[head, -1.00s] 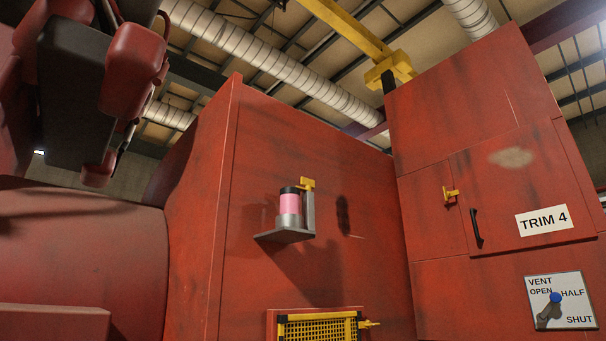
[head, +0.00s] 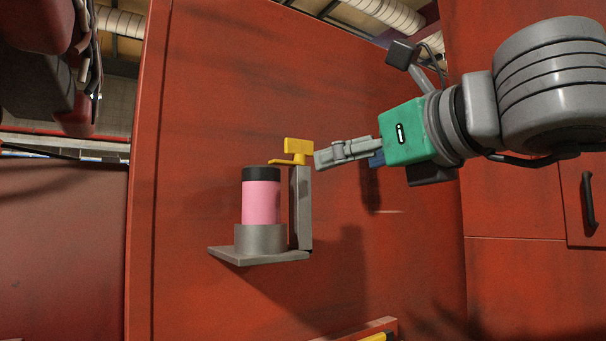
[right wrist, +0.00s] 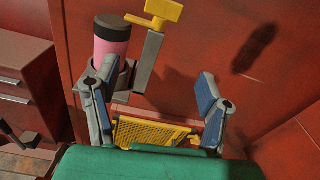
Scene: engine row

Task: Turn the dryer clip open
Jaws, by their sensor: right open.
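The dryer clip (head: 297,149) is a small yellow piece on top of a grey upright post, beside a pink dryer canister (head: 261,201) with a black cap. The canister stands in a grey cup on a bracket shelf. In the right wrist view the clip (right wrist: 163,11) is at the top, beyond the fingers. My right gripper (head: 318,160) reaches in from the right, its fingertips just right of the clip; contact cannot be told. In the right wrist view its two fingers (right wrist: 157,88) are wide apart with nothing between them. My left gripper is not seen.
The grey bracket shelf (head: 240,253) sticks out from the red wall (head: 230,75). A yellow mesh grille (right wrist: 150,134) is lower on the wall. A black door handle (head: 588,200) is on the right panel. The wall above the clip is clear.

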